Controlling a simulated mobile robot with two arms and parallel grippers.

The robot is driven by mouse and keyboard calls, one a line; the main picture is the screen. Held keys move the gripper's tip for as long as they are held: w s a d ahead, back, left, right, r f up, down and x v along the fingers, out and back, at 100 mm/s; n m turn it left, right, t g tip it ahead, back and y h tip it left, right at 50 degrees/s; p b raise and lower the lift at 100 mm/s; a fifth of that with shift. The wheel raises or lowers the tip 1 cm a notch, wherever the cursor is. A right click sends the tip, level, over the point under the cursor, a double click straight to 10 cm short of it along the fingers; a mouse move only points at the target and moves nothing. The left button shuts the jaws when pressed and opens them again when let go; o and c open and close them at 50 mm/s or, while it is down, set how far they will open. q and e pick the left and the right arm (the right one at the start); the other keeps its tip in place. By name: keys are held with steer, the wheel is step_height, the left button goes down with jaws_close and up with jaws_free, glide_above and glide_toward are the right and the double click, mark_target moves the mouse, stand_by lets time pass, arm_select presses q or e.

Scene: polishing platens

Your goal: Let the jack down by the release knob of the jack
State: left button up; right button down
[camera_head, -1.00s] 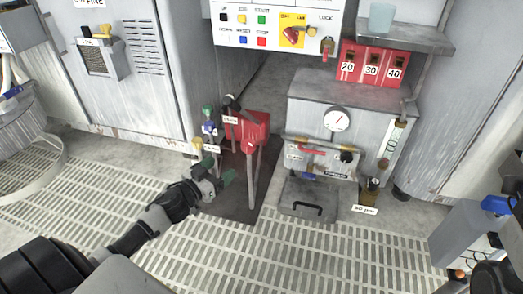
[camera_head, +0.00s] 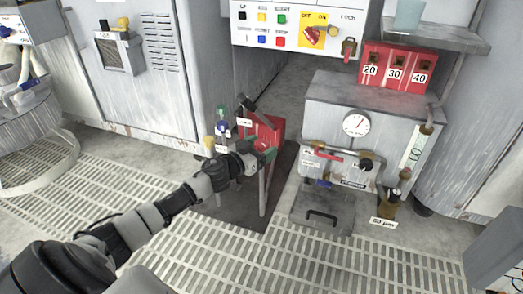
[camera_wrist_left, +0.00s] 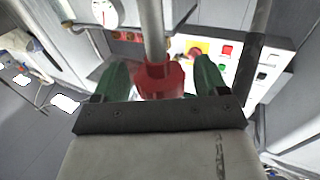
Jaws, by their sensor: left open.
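The jack (camera_head: 268,129) is a red housing standing on a dark floor plate, with a dark lever at its top and pale grey posts below. My left gripper (camera_head: 264,150) is at the front of the jack's red housing, its green fingertips partly covering it. In the left wrist view, the open green fingers (camera_wrist_left: 161,82) stand on either side of a red round knob-like piece (camera_wrist_left: 160,76) with a grey rod through or behind it. Gaps seem to show beside it; contact is unclear. In the head view the gripper hides this piece. My right gripper is not in view.
Small coloured valve knobs (camera_head: 221,125) stand just left of the jack. A grey cabinet with a round gauge (camera_head: 356,123) and a red-handled pipe stands to the right. A control panel (camera_head: 293,25) hangs above. The floor grating in front is clear.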

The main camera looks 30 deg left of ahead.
arm_select(q)
steer(key=shift+w, duration=0.15)
steer(key=shift+c, duration=0.4)
steer(key=c, duration=0.8)
steer(key=shift+c, duration=0.2)
